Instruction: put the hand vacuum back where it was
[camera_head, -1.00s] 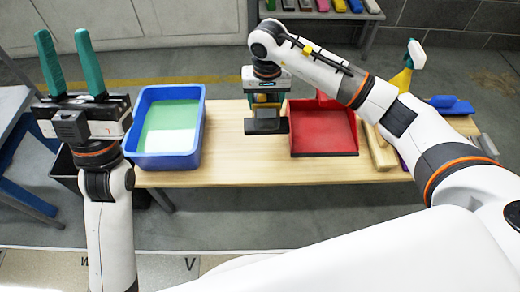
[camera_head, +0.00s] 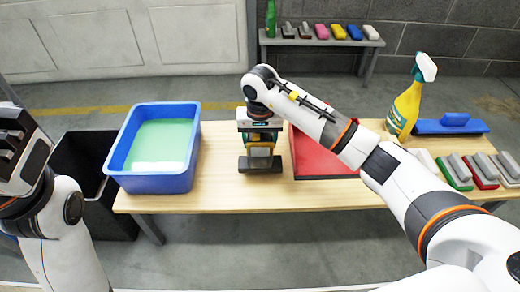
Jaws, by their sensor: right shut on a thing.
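My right gripper (camera_head: 261,140) reaches down from above over the middle of the wooden table (camera_head: 225,190). It is shut on a dark grey thing with a yellowish part, which looks like the hand vacuum (camera_head: 260,164). The vacuum is just left of the red tray (camera_head: 312,165); I cannot tell whether it touches the table. The gripper and wrist hide its upper part. My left gripper (camera_head: 12,140) is cut off at the left edge, its fingers not clearly seen.
A blue tub (camera_head: 152,182) with a green and white inside stands at the table's left. A black bin (camera_head: 85,165) stands left. A back shelf (camera_head: 320,42) holds colored blocks.

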